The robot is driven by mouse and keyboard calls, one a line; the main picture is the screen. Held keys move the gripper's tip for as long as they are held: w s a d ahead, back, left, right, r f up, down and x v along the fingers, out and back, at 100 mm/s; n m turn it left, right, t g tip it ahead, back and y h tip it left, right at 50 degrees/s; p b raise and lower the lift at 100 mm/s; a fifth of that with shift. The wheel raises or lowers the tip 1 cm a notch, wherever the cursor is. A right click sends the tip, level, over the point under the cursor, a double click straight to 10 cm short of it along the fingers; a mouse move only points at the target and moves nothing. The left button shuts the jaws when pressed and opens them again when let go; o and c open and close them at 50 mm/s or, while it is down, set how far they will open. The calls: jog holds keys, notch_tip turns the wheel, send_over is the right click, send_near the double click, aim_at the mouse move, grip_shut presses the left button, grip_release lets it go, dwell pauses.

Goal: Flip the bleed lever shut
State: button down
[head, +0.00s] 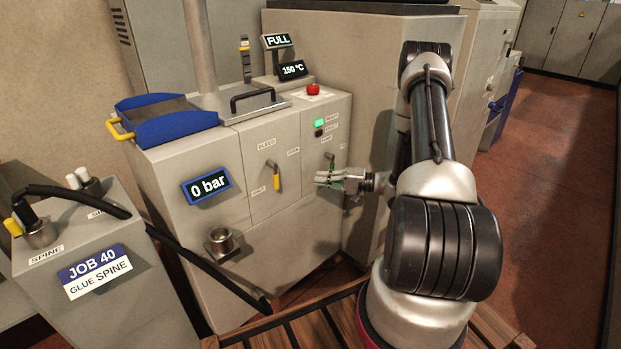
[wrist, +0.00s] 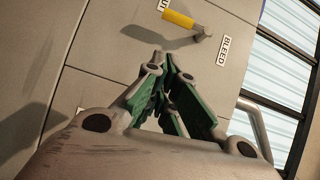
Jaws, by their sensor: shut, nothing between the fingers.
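The bleed lever (head: 277,178) has a yellow grip and a metal pivot. It is on the front panel of the grey machine, below a BLEED label, and its grip hangs roughly downward. Labels that seem to read SHUT and OPEN sit to its lower left and upper right. In the wrist view the lever (wrist: 182,20) is at the top, beyond my fingertips, its grip end near a label ending in "UT". My gripper (head: 319,178) is to the right of the lever, apart from it, with fingers pointing left. In the wrist view the fingers (wrist: 166,66) are together and empty.
A second handle (head: 330,158) is on the panel near my gripper. A display (head: 207,186) reads 0 bar. A metal port (head: 221,241) juts out below it. A grey JOB 40 stand (head: 120,300) with a dark hose is at left.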

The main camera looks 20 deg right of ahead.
jog(key=shift+v, duration=1.05)
